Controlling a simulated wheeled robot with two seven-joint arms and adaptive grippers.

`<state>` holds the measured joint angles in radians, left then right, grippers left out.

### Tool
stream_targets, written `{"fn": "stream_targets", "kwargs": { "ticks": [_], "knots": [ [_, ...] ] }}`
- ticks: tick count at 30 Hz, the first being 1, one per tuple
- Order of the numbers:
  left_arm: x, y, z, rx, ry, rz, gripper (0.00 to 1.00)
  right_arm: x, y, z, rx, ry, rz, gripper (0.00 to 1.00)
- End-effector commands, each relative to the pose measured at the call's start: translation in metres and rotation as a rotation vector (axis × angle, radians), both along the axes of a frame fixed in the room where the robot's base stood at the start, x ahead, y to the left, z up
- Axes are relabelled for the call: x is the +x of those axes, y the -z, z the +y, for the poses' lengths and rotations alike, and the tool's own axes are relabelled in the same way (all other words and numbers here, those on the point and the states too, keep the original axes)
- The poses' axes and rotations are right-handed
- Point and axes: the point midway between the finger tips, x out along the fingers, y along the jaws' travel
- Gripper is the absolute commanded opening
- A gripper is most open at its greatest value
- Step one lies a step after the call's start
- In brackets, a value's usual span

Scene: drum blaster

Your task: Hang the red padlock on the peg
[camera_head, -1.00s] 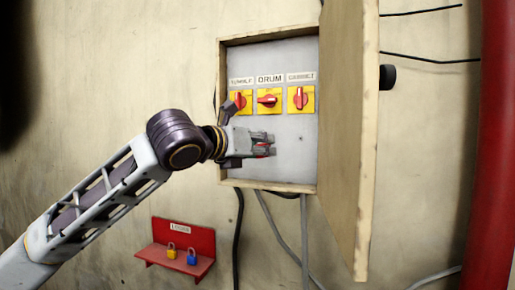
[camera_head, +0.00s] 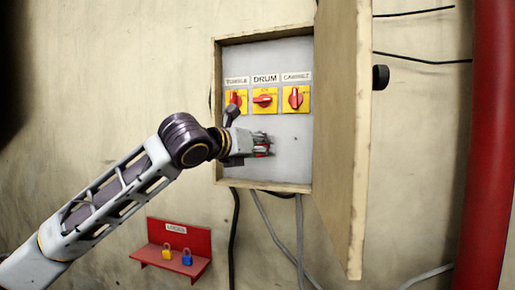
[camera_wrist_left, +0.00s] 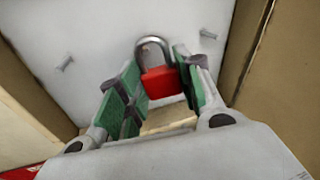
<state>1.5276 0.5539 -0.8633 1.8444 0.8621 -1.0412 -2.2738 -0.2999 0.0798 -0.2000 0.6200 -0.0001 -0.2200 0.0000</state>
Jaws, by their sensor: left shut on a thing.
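The red padlock (camera_wrist_left: 163,83) is held between the two green-padded fingers of my left gripper (camera_wrist_left: 158,90) in the left wrist view. Its silver shackle points up, in front of the pale back panel. In the head view my left gripper (camera_head: 265,144) is inside the open wall box, below the switches, and only a little red of the padlock shows between its fingers. Two small pegs stick out of the panel in the wrist view: one peg (camera_wrist_left: 65,64) left of the padlock, another peg (camera_wrist_left: 207,33) to its upper right. The padlock appears apart from both. My right gripper is out of view.
The box's wooden door (camera_head: 342,140) stands open on the right. Yellow-and-red switches (camera_head: 265,98) sit above my gripper. A red shelf (camera_head: 197,240) below left holds a yellow padlock (camera_head: 167,250) and a blue padlock (camera_head: 187,257). Cables hang below the box.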

Motion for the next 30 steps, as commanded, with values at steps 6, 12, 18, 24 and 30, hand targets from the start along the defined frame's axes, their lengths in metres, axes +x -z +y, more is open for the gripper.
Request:
{"fn": "stream_targets", "kwargs": {
  "ticks": [6,12,18,24,30],
  "knots": [
    [0.008,0.001,-0.002,-0.001,0.0,0.0,0.16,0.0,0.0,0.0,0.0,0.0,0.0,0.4],
    [0.015,0.001,-0.004,-0.001,0.0,0.0,0.16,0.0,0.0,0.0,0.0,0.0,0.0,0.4],
    [0.021,0.003,-0.006,-0.001,0.0,-0.001,0.16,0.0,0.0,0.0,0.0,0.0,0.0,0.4],
    [0.027,0.005,-0.008,-0.001,0.0,0.0,0.16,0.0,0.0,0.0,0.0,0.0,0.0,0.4],
    [0.03,0.007,-0.009,-0.001,0.0,-0.001,0.16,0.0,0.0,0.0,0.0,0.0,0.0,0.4]
  ]
}}
